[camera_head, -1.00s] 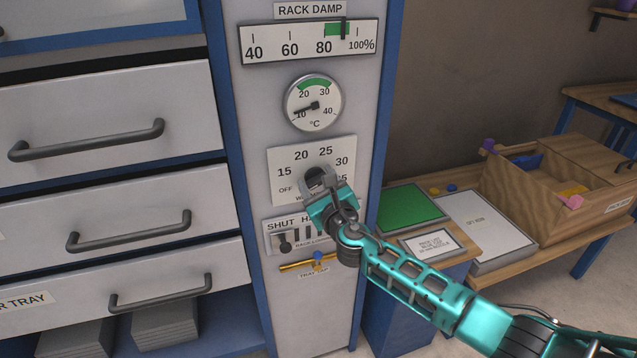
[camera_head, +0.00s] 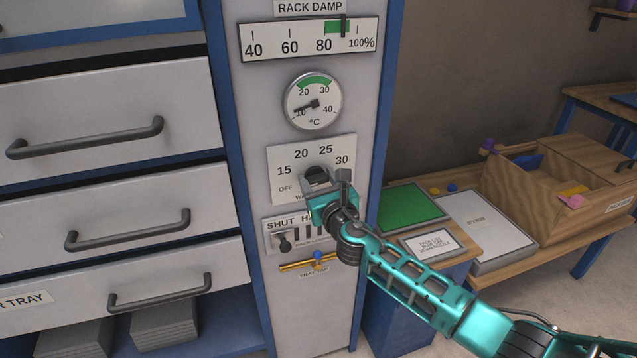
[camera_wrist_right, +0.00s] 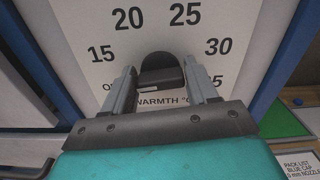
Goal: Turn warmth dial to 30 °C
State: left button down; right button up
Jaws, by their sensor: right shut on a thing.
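The warmth dial is a dark round knob (camera_head: 316,174) on a white scale plate (camera_head: 285,158) marked OFF, 15, 20, 25 and 30; my gripper covers the marks lower right. My right gripper (camera_head: 328,183) is shut on the knob from below and in front. In the right wrist view the black knob (camera_wrist_right: 160,70) stands between the two grey fingers (camera_wrist_right: 163,88), with 20 and 25 above it and 30 to its right. I cannot make out the knob's pointer. My left gripper is not in view.
Above the plate is a round °C gauge (camera_head: 313,102), its needle near 10, below the green band. A rack damp scale (camera_head: 308,42) is higher up. Below are a SHUT slider (camera_head: 284,241) and a yellow tap bar (camera_head: 296,266). Drawers (camera_head: 95,130) stand left, a wooden box (camera_head: 545,190) right.

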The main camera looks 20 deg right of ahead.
jog(key=m, duration=0.3)
jog(key=shift+d+f+m+b, duration=0.1)
jog(key=shift+m+b, duration=0.25)
jog(key=shift+m, duration=0.05)
jog(key=m+b, duration=0.1)
jog(key=m, duration=0.4)
jog(key=shift+m, duration=0.3)
jog(key=m, duration=0.4)
jog(key=shift+d+f+b, duration=0.1)
jog(key=shift+f+b, duration=0.05)
jog(key=shift+b, duration=0.2)
jog(key=m, duration=0.8)
jog(key=shift+m, duration=0.3)
jog(key=m, duration=0.3)
jog(key=shift+f+m, duration=0.1)
jog(key=shift+m, duration=0.2)
jog(key=m+p, duration=0.1)
jog(key=m, duration=0.3)
jog(key=shift+f+m+p, duration=0.1)
jog(key=shift+m+p, duration=0.45)
jog(key=shift+m, duration=1.15)
